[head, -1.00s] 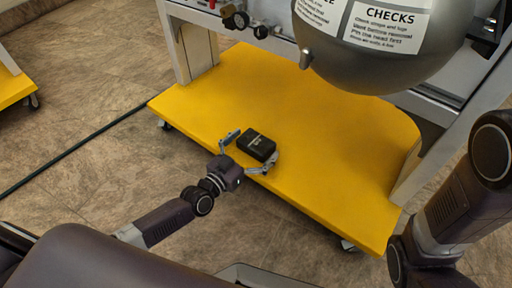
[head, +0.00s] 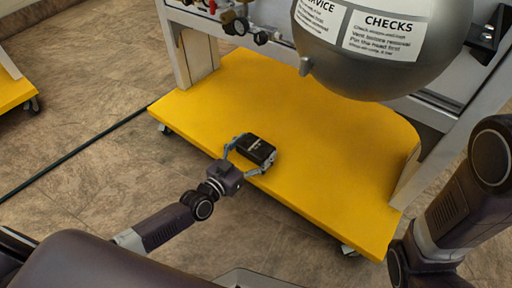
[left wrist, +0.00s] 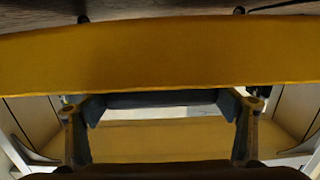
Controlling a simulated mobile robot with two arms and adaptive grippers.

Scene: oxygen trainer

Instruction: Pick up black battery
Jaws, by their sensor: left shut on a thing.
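The black battery (head: 256,149) is a small dark box with a light label on top, at the front left part of the yellow platform (head: 320,150). My left gripper (head: 250,155) has a finger at each side of it and is shut on it. In the left wrist view the battery (left wrist: 160,99) shows as a dark bar between the two fingertips of my left gripper (left wrist: 162,108). I cannot tell whether the battery touches the platform. My right arm stands at the right of the head view, but its gripper is not in view.
A large grey tank (head: 385,50) with white labels hangs above the platform's back. Valves and gauges (head: 240,24) sit on the frame behind. A dark hose (head: 75,150) runs over the tiled floor at left. The platform around the battery is clear.

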